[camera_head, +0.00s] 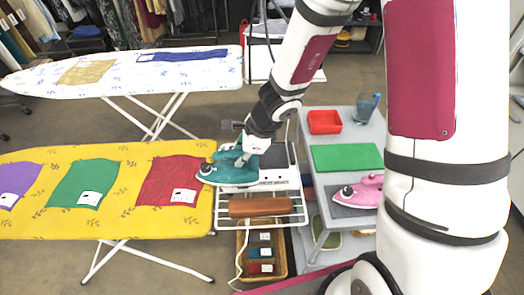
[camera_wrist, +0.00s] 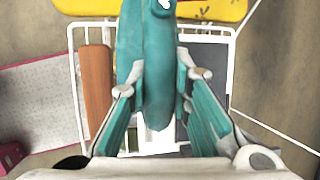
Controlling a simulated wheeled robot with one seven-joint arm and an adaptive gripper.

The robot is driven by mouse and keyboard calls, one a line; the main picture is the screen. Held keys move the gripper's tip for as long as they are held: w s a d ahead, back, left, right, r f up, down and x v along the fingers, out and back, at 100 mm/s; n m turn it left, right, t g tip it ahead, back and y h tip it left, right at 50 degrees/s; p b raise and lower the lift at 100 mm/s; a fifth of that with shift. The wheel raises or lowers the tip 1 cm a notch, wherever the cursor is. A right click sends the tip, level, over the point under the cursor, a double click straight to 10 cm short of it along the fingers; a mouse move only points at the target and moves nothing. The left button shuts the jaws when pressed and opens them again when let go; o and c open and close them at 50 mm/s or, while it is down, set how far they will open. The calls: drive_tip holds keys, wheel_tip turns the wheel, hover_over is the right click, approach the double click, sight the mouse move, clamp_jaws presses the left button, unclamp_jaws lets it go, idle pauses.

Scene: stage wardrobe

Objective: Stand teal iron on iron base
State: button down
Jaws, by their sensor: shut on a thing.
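The teal iron (camera_head: 228,174) is held in my gripper (camera_head: 247,160), at the right end of the yellow ironing board. Its nose points left in the head view. In the wrist view the iron (camera_wrist: 155,85) sits between the two fingers of my gripper (camera_wrist: 158,78), which are shut on it. The iron base (camera_head: 284,180) is a white unit with a dark plate, right beside and partly behind the iron. Its dark plate (camera_wrist: 212,62) shows right of the iron in the wrist view. I cannot tell whether the iron touches the base.
A brown wooden block (camera_head: 258,207) lies on the white wire rack in front of the base. The yellow ironing board (camera_head: 120,215) bears coloured cloths.

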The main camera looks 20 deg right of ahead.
drive_tip(key=shift+w+d+f+p, duration=0.55)
drive_tip(key=shift+w+d+f, duration=0.25)
drive_tip(key=shift+w+d, duration=1.05)
drive_tip(key=shift+w+d+f+p, duration=0.55)
drive_tip(key=shift+w+d+f, duration=0.3)
drive_tip(key=shift+w+d, duration=1)
drive_tip(key=shift+w+d+f+p, duration=0.7)
drive_tip(key=shift+w+d, duration=0.7)
drive_tip(key=shift+d, duration=0.9)
drive_tip(key=shift+f, duration=0.15)
drive_tip(key=c, duration=1.8)
unclamp_jaws()
drive_tip(key=o, duration=0.3)
drive_tip(key=shift+o, duration=0.2)
